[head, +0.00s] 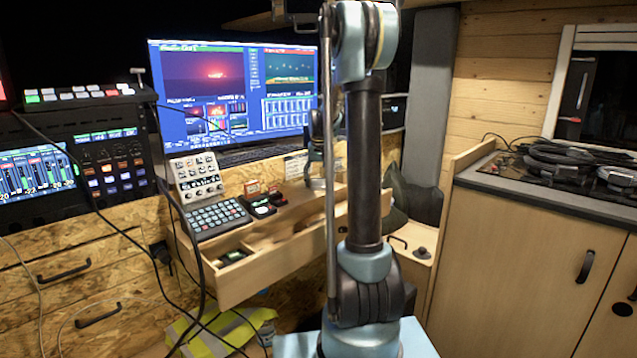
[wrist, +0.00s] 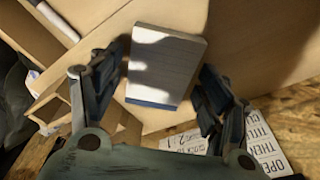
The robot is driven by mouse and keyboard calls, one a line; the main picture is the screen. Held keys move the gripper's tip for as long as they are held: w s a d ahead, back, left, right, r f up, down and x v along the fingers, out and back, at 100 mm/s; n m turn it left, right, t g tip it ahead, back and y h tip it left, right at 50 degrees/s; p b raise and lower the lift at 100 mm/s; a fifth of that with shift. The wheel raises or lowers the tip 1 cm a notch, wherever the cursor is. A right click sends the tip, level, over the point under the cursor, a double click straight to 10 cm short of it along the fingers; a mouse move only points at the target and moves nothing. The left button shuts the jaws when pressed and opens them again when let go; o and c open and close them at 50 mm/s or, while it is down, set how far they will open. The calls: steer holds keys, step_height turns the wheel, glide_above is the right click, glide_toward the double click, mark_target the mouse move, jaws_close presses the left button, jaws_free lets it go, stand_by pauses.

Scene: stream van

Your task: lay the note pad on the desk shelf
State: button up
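The note pad (wrist: 165,65), white with a blue near edge, shows in the wrist view on or just above a pale wooden surface (wrist: 260,50). My gripper (wrist: 163,72) has its two dark fingers apart, one on each side of the pad, with what look like narrow gaps. The pad's height above the wood is hard to judge. In the head view my gripper (head: 318,165) is over the desk below the monitor, partly hidden behind my arm. I cannot make out the pad there. I cannot tell for certain which surface is the desk shelf.
A printed card (wrist: 265,148) lies near the right finger. In the head view a keypad (head: 218,217), a button panel (head: 196,178) and an open wooden drawer (head: 280,268) are left of my arm. The monitor (head: 240,95) stands behind. Cables hang at left.

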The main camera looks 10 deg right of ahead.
mark_target(319, 185)
stand_by(0.3)
step_height(319, 185, up, 11)
steer(key=s, duration=1.4)
steer(key=s+f, duration=0.6)
steer(key=s, duration=0.4)
steer(key=s+a+f+n, duration=0.1)
steer(key=s+f, duration=0.5)
steer(key=s, duration=0.4)
steer(key=s+f+n, duration=0.1)
steer(key=s+f, duration=0.6)
steer(key=s, duration=0.3)
steer(key=shift+a+t, duration=0.2)
steer(key=shift+t, duration=0.1)
steer(key=shift+c, duration=0.2)
